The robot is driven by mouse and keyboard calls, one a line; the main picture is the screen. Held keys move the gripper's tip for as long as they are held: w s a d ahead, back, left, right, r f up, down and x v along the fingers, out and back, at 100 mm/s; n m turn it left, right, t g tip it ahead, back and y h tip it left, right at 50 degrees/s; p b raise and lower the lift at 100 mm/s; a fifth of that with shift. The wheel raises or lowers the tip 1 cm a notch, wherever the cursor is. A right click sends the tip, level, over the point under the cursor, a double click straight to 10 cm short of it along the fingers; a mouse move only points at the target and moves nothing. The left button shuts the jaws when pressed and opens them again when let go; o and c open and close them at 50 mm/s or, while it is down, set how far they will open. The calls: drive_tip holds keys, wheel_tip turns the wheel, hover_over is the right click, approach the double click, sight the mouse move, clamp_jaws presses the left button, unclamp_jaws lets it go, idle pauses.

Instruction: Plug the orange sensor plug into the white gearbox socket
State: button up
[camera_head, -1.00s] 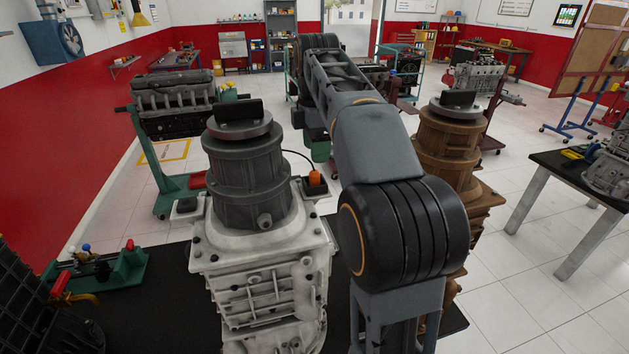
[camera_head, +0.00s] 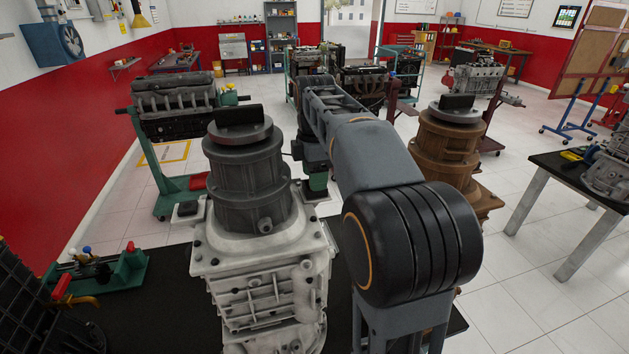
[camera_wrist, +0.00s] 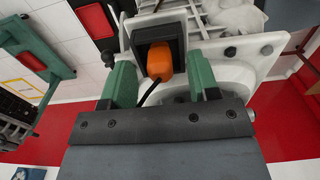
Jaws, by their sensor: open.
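The orange sensor plug (camera_wrist: 158,60) sits in a dark square-rimmed holder (camera_wrist: 144,32) in the wrist view, with a black cable running from it. My gripper (camera_wrist: 161,76) is open, its green fingers on either side of the plug with gaps visible. In the head view my gripper (camera_head: 316,180) is at the right side of the white gearbox (camera_head: 262,268) and hides the plug. The white gearbox carries a dark grey ribbed housing on top. I cannot make out its socket for certain; a small dark block (camera_head: 187,209) sits at its left rear.
A brown gearbox (camera_head: 446,145) stands right of my arm. A green fixture (camera_head: 110,270) with coloured knobs lies left on the black tabletop (camera_head: 165,310). An engine on a green stand (camera_head: 165,190) is behind.

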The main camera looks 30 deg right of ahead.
drive_tip(key=shift+f, duration=0.25)
drive_tip(key=c, duration=1)
drive_tip(key=shift+r, duration=0.1)
wheel_tip(320, 180, up, 10)
drive_tip(key=shift+f, duration=0.1)
idle(0.3)
idle(0.4)
